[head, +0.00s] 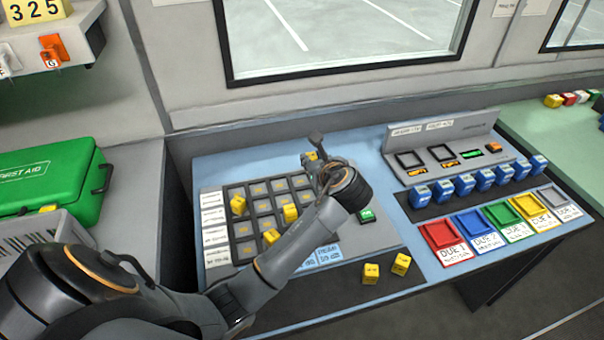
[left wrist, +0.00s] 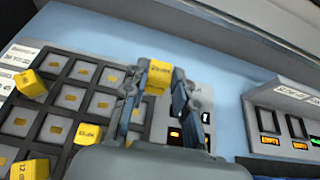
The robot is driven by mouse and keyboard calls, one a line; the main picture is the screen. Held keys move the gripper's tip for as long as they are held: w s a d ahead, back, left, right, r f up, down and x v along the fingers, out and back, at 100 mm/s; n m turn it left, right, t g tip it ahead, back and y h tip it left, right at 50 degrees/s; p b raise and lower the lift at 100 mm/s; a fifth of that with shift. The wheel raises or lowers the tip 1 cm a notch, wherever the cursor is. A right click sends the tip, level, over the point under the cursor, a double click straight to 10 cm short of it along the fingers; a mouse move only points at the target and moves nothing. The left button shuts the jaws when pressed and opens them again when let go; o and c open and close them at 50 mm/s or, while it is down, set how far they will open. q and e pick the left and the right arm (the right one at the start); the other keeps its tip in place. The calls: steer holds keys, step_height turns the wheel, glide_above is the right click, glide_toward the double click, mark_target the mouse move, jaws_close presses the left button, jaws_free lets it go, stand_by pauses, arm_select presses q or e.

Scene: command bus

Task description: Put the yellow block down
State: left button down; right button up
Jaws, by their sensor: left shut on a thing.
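My left gripper (head: 315,161) is shut on a yellow block (left wrist: 158,74), which sits between the two fingertips in the left wrist view. In the head view only a small part of this block (head: 311,155) shows beyond my wrist. The gripper is over the far right part of the grey grid board (head: 223,252); the block's height above it is hard to tell. Other yellow blocks stand on the board, at the left (head: 238,204), centre (head: 290,212) and front (head: 271,237). Two more yellow blocks (head: 371,273) (head: 400,263) stand near the front edge. My right gripper is not in view.
A row of blue blocks (head: 465,184) and coloured trays (head: 445,233) stand at the right, before a grey console (head: 450,150). A green first-aid case (head: 45,175) is at the left. Blue tabletop (head: 350,143) behind the board is clear.

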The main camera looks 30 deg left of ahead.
arm_select(q)
steer(key=a+f, duration=0.1)
steer(key=w+a+f, duration=0.1)
steer(key=f, duration=0.1)
steer(key=a+f, duration=0.2)
steer(key=shift+w+f, duration=0.15)
steer(key=shift+w, duration=0.25)
steer(key=f, duration=0.3)
steer(key=shift+w+a+f, duration=0.1)
steer(key=shift+a+f, duration=0.25)
steer(key=shift+f, duration=0.05)
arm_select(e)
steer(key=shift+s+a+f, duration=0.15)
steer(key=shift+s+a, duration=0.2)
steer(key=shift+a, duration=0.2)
arm_select(q)
steer(key=shift+f, duration=0.1)
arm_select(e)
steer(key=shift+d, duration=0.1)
arm_select(q)
steer(key=c, duration=1.1)
jaws_free()
steer(key=shift+o, duration=0.2)
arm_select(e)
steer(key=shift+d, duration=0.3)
